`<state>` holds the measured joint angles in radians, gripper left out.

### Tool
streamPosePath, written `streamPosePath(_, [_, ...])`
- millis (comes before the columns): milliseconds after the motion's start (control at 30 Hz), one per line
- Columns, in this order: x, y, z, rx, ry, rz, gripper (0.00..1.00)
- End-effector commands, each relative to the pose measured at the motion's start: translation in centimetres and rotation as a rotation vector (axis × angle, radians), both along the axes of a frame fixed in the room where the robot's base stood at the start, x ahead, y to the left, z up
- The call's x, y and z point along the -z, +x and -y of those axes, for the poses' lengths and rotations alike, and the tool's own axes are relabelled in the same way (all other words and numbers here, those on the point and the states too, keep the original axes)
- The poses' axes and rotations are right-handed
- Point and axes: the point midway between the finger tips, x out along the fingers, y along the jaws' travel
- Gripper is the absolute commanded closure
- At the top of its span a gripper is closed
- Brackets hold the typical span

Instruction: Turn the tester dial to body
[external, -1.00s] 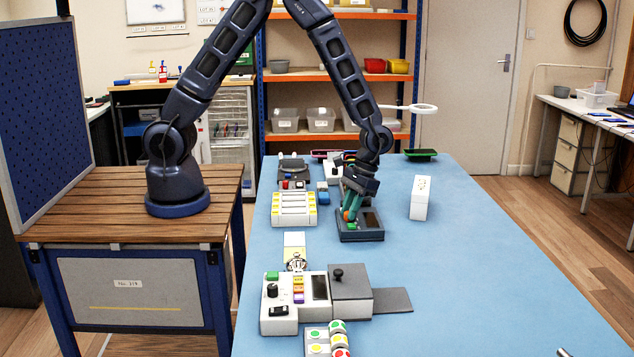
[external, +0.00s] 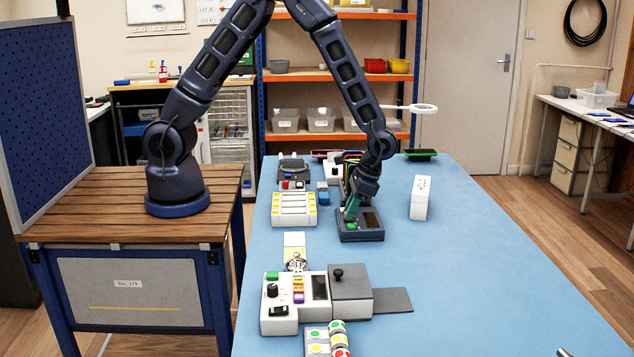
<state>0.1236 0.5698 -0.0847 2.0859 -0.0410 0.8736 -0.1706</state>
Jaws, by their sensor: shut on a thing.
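The tester (external: 362,236) is a dark blue-grey box on the blue table, with a dark screen on its right and a green patch at its front left. My gripper (external: 349,213), with teal fingers, reaches down onto the left part of its top. It is shut on the tester's dial, which the fingers and wrist hide. The dial's setting and labels cannot be read from here.
A white unit with a black knob (external: 272,290) stands nearer the camera, with coloured buttons (external: 338,340) in front. A white slotted rack (external: 294,209) is left of the tester, a white box (external: 420,198) right. The table's right side is clear.

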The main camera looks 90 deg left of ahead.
Motion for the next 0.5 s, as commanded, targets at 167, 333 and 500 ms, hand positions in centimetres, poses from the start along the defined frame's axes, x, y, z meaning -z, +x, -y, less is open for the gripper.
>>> streamPosePath(167, [-0.08,0.15,0.03,0.000,-0.001,0.004,1.00])
streamPosePath(333, [-0.07,0.14,0.03,0.000,-0.001,0.003,0.63])
streamPosePath(500, [-0.04,0.08,0.02,-0.001,-0.001,0.002,0.57])
